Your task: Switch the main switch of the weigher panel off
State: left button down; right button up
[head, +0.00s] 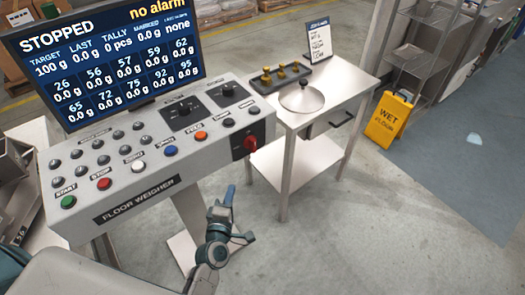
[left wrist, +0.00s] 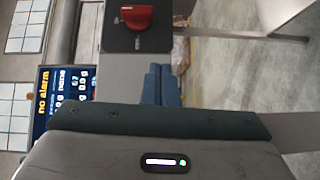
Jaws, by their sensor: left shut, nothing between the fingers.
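The weigher panel (head: 150,190) is a grey sloped console labelled "FLOOR WEIGHER". Its main switch (head: 250,144) is a red rotary knob on a dark plate at the console's right end. In the left wrist view the red knob (left wrist: 137,17) sits on its black plate (left wrist: 118,40) near the top edge. My left gripper (head: 230,192) is shut and empty, below and slightly left of the switch in the head view. Its blue fingers (left wrist: 161,70) lie together just below the plate in the wrist view, apart from the knob. My right gripper is not in view.
The screen (head: 110,60) reads "STOPPED" and "no alarm". Several buttons and two black dials (head: 188,113) cover the console. A steel table (head: 335,90) with a tray of brass weights and a domed lid stands right. A yellow wet-floor sign (head: 392,120) stands beyond.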

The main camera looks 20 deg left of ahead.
pick_arm(q)
notch_tip(320, 180, up, 2)
jog(key=shift+a+r+n, duration=0.1)
jog(key=shift+n, duration=0.3)
jog(key=shift+w, duration=0.2)
jog(key=p, duration=0.3)
send_near(250, 148)
jog(key=w+a, duration=0.3)
jog(key=shift+w+d+f+p, duration=0.15)
jog(key=shift+w+d, duration=0.15)
jog(key=shift+w, duration=0.2)
jog(key=shift+w+d+f+p, duration=0.15)
jog(key=shift+w+d, duration=0.15)
jog(key=shift+w, duration=0.15)
jog(key=shift+w+d, duration=0.55)
